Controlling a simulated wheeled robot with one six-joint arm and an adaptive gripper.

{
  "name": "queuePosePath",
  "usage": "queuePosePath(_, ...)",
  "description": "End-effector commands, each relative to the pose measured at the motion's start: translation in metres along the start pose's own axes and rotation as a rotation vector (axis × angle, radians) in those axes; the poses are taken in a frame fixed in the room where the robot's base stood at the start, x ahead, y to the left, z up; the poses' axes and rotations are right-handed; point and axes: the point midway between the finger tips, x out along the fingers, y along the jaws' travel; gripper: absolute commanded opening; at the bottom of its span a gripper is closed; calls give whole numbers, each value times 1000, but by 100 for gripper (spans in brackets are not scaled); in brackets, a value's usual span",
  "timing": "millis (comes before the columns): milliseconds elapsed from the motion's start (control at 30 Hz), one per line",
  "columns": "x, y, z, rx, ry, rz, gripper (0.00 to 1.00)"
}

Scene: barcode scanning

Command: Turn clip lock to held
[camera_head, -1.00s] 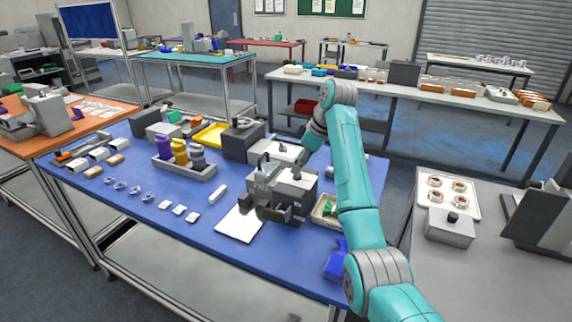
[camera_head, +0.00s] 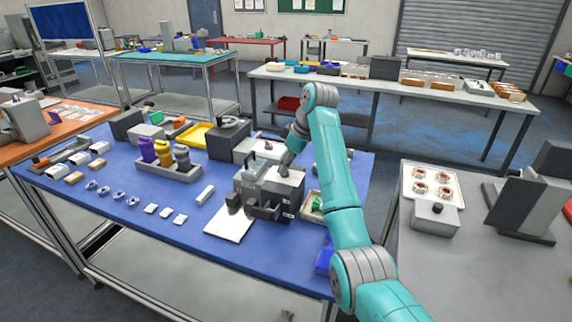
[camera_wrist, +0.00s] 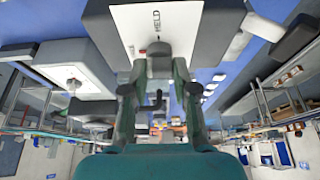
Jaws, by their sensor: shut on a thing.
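A grey and white machine (camera_head: 254,180) stands on the blue table, with a white sheet at its front. My gripper (camera_head: 288,169) reaches down to its top from behind and to the right; its fingertips are too small to make out in the head view. In the wrist view, the machine's white top face (camera_wrist: 122,22) carries the printed word HELD. The grey clip lock knob (camera_wrist: 158,52) sits beside that word, with a small red mark near it. My gripper (camera_wrist: 159,70) is shut on the knob, one finger at each side. The knob's exact angle is hard to tell.
A dark box (camera_head: 234,132) stands behind the machine. A grey tray (camera_head: 168,176) of purple, yellow and grey bottles is to the left. A tray with green pieces (camera_head: 313,203) and a blue bin (camera_head: 325,258) lie close to my arm's left side.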

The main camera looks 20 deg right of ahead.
Motion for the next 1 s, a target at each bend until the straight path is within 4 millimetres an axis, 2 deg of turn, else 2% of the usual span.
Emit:
queuePosePath(367, 1, -2, 0, 173, 0, 73, 0)
queuePosePath(1000, 1, -4, -2, 730, -1, 303, 0)
